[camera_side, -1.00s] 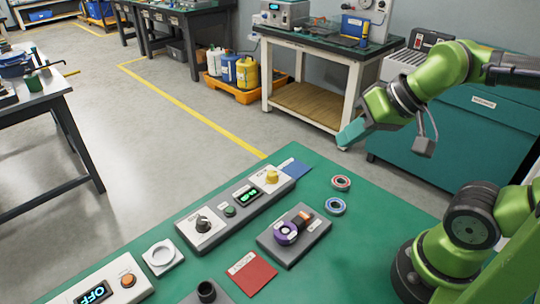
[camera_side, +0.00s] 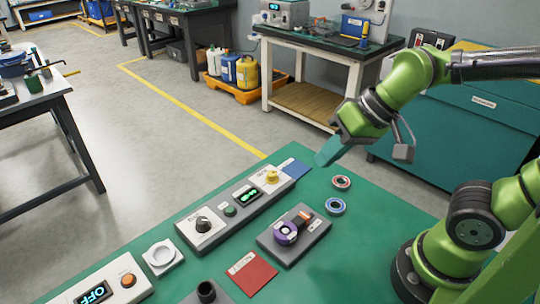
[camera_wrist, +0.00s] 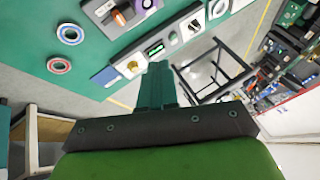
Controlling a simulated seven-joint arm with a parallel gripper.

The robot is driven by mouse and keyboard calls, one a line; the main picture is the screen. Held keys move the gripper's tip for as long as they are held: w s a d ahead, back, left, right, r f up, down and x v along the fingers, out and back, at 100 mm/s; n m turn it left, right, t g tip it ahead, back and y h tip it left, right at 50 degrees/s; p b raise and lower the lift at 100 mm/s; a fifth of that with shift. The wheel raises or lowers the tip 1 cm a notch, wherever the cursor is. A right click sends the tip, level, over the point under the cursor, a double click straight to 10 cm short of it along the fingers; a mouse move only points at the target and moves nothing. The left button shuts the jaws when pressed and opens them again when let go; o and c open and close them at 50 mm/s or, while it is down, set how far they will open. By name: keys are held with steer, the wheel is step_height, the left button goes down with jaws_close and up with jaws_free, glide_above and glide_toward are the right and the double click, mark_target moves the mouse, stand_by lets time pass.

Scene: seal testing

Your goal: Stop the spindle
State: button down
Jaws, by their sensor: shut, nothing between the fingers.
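A long grey control panel (camera_side: 240,218) on the green bench carries a black knob (camera_side: 203,223), a green button (camera_side: 230,211), a small lit green display (camera_side: 249,195) and a yellow knob or button (camera_side: 272,176) at its far end. In the wrist view, my teal fingers (camera_wrist: 158,68) are beside the yellow knob (camera_wrist: 133,66).
A red-rimmed ring (camera_side: 341,183) and a blue ring (camera_side: 336,206) lie right of the panel. A blue card (camera_side: 294,168) lies at its far end, a red card (camera_side: 251,272) in front. Nearer are a white round holder (camera_side: 162,256) and a box reading OFF (camera_side: 94,293).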

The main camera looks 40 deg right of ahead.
steer(key=w+a+f+n+y, duration=0.2)
steer(key=w+a+f+n, duration=0.15)
steer(key=w+a, duration=0.4)
steer(key=n+t+h, duration=0.3)
steer(key=n, duration=0.6)
glide_above(232, 212)
step_height(232, 212, down, 5)
steer(key=shift+d+r+n+h, duration=0.15)
steer(key=shift+n+h, duration=0.15)
steer(key=shift+n, duration=0.55)
steer(key=shift+f, duration=4.4)
steer(key=shift+f, duration=0.1)
